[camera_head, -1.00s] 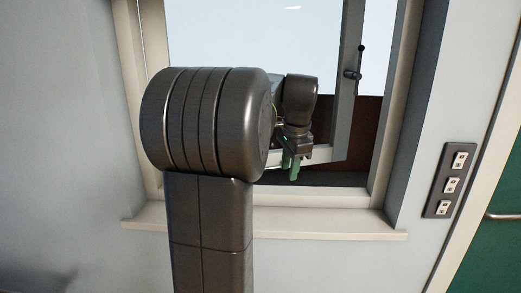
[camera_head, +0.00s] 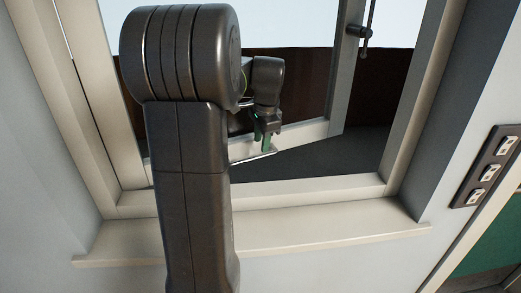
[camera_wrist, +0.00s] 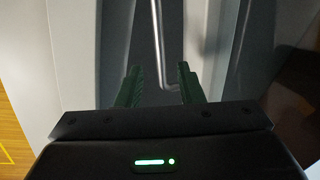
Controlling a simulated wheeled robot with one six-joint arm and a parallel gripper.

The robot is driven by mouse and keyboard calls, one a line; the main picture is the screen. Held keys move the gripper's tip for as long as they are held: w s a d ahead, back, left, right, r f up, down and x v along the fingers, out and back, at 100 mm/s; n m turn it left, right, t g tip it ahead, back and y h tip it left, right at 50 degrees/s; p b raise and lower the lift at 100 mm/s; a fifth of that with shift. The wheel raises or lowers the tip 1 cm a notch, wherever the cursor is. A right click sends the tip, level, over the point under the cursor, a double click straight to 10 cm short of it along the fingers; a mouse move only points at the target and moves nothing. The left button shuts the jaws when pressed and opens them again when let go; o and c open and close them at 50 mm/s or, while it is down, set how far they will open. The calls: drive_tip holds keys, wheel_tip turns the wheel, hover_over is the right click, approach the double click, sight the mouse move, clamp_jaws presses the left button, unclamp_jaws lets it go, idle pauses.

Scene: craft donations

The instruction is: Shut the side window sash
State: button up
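The side window sash (camera_head: 344,88) stands ajar at an angle to its frame (camera_head: 414,110), with a gap at the right. A dark handle (camera_head: 365,33) is on its right stile. A thin metal bar (camera_head: 252,158) shows by the sash's bottom rail; a bent metal rod also shows in the wrist view (camera_wrist: 158,45). My gripper (camera_head: 266,146) points down by the bottom rail. In the wrist view, its green fingers (camera_wrist: 159,68) are apart, with the rod seen between them; I cannot tell whether they touch it. My arm hides the sash's left part.
A pale sill (camera_head: 320,232) runs below the window. A switch panel (camera_head: 486,170) is on the wall at the right, beside a green door (camera_head: 488,250). Dark ground (camera_head: 320,160) shows through the gap.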

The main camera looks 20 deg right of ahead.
sight(260, 156)
drive_tip(key=shift+w+f, duration=0.2)
drive_tip(key=shift+f, duration=0.6)
drive_tip(key=shift+w+f, duration=0.15)
drive_tip(key=shift+f, duration=0.65)
drive_tip(key=shift+w+f, duration=0.2)
drive_tip(key=shift+f, duration=0.6)
clamp_jaws()
